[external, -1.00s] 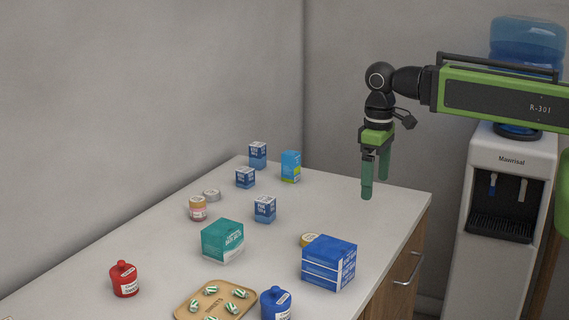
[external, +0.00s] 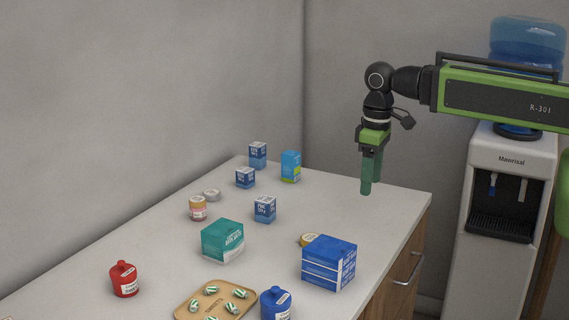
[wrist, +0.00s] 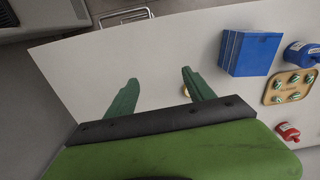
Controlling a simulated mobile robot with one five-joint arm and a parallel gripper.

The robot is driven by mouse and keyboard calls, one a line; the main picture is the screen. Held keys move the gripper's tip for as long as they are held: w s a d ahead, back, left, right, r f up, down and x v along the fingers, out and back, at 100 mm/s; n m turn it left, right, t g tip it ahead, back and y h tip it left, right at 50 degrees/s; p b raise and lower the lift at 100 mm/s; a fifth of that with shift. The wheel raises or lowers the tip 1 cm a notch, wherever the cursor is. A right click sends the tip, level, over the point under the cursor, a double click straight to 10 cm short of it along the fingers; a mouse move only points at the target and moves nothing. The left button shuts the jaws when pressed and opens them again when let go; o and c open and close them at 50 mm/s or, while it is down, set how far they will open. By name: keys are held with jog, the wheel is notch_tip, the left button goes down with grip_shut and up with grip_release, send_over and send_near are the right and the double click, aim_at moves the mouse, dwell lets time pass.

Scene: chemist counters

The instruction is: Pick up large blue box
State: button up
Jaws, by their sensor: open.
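The large blue box (external: 329,263) with white bands stands upright near the counter's right front edge in the external view. It also shows at the upper right of the wrist view (wrist: 249,53). My gripper (external: 368,190) points down above the far right part of the counter, beyond the box and apart from it. In the wrist view my gripper (wrist: 158,88) shows two green fingers spread open with nothing between them.
Small boxes (external: 265,209) stand farther back. A water dispenser (external: 500,210) is at right.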

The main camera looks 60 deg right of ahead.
jog(key=w+n+t, duration=0.1)
jog(key=w+t, duration=0.1)
jog(key=w, duration=0.8)
notch_tip(320, 180, up, 8)
jog(key=f+m+t+p, duration=0.1)
jog(key=m+t+p, duration=0.1)
jog(key=p, duration=0.4)
send_over(291, 153)
jog(key=s+d, duration=0.1)
jog(key=s, duration=0.6)
jog(key=b+x, duration=1.2)
jog(key=shift+w, duration=0.25)
jog(key=shift+w+f, duration=0.1)
jog(key=b+x, duration=0.5)
jog(key=shift+a+f, duration=0.1)
jog(key=shift+a, duration=0.25)
jog(key=shift+r, duration=0.25)
jog(key=shift+c, duration=0.4)
grip_shut()
jog(key=shift+r+p, duration=0.1)
jog(key=shift+p, duration=0.25)
